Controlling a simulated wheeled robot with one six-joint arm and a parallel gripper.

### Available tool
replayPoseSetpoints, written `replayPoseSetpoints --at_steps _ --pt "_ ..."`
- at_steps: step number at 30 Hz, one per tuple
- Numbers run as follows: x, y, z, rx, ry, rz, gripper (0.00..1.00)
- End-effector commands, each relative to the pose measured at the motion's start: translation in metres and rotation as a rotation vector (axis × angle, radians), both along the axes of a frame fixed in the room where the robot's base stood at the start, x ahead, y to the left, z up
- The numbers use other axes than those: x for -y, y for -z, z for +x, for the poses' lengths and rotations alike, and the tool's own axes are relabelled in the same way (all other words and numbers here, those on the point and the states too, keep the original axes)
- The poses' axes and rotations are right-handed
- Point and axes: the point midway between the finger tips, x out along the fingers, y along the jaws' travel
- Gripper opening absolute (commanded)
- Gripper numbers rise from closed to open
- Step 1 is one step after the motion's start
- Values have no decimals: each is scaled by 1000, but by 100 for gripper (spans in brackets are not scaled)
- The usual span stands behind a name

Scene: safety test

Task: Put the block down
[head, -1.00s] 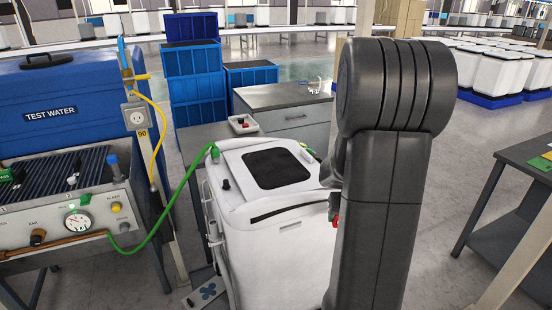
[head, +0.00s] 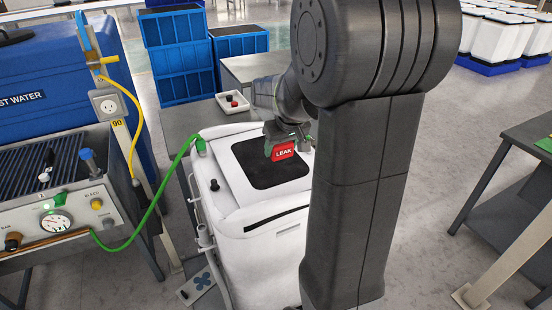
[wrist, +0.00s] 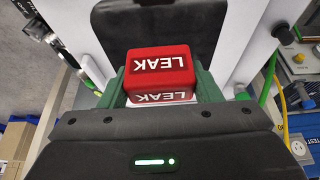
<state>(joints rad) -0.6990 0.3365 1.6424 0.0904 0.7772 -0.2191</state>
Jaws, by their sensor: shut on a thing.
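A red block (head: 283,152) marked LEAK is held by my gripper (head: 281,143) over the top of the white machine (head: 230,208). The black pad (head: 262,178) on that top lies below and around the block in the head view. In the wrist view the block (wrist: 158,70) sits between the green fingers of my gripper (wrist: 161,88), which are shut on it. The dark pad (wrist: 160,28) shows beyond the block there. I cannot tell how large the gap between block and pad is.
A green hose (head: 166,198) runs from the machine's rear left corner to a gauge panel (head: 62,222). A white tray (head: 233,103) with small dark and red parts lies on the grey bench behind. Blue crates (head: 182,68) stand farther back.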

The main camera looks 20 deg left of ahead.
Motion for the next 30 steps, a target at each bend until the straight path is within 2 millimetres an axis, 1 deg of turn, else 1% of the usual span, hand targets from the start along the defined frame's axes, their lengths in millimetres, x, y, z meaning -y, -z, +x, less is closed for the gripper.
replayPoseSetpoints --at_steps 1,3,8,12,15,23,27,28,30 --pt "1 10 0 -4 0 -3 35" --pt "1 20 0 -2 0 -2 35" --pt "0 35 0 -2 1 -1 35" --pt "1 56 0 -3 3 -2 35" --pt "1 65 0 -1 2 0 35" --pt "0 67 1 1 2 1 35" --pt "0 72 0 1 2 1 35" --pt "0 71 0 1 2 1 60" --pt "0 70 0 1 2 1 73"
